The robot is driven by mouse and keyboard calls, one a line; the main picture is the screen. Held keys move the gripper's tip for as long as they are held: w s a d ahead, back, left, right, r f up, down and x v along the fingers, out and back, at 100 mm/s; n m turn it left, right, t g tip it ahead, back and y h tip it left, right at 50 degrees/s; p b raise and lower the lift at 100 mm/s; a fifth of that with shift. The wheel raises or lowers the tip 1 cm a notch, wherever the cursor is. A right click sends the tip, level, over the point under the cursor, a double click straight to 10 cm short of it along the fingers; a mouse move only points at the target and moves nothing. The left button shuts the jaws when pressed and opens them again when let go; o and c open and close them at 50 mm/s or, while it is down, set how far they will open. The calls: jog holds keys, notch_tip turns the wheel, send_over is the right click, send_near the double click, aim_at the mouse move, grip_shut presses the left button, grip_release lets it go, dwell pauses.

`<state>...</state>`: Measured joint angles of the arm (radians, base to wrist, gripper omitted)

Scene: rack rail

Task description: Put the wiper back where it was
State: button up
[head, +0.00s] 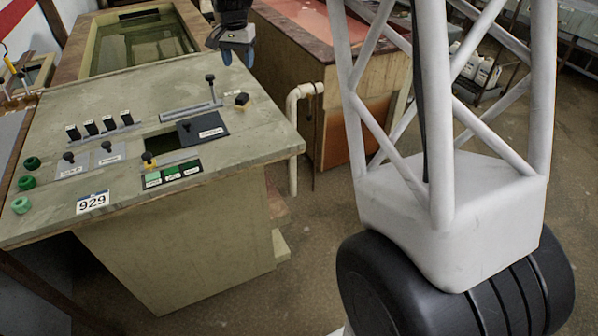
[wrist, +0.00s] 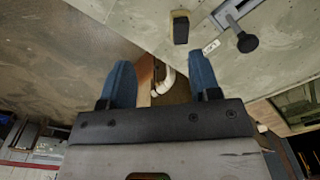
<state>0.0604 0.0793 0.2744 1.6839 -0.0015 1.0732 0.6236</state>
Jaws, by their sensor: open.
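No thing in view is plainly a wiper. A lever with a round black knob (head: 210,78) stands at the right end of a slotted rail (head: 185,112) on the green console; I cannot tell whether it is the wiper. In the wrist view the lever's knob (wrist: 247,42) shows right of my fingers. My gripper (head: 238,54) hangs beyond the console's far right edge, above and apart from the lever. Its two blue fingers are spread with nothing between them, and they show in the wrist view (wrist: 162,80).
A black knob on a yellow base (head: 242,100) sits near the console's right edge. A dark plate (head: 203,128), a row of black switches (head: 108,123) and green buttons (head: 172,173) share the top. A white pipe (head: 293,120) stands beside the console. A filled basin (head: 140,45) lies behind.

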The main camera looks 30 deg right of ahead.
jog(key=s+a+r+n, duration=0.2)
jog(key=s+r, duration=0.2)
jog(key=s, duration=0.9)
jog(key=s+a+f+n+t, duration=0.1)
jog(key=s+f+n, duration=0.1)
jog(key=s, duration=1.5)
jog(key=s+a+f+n+t, duration=0.1)
jog(key=s+f+n, duration=0.1)
jog(key=s, duration=1.5)
jog(key=shift+s+a+f+n, duration=0.15)
jog(key=shift+s+f+n, duration=0.25)
jog(key=shift+n, duration=0.4)
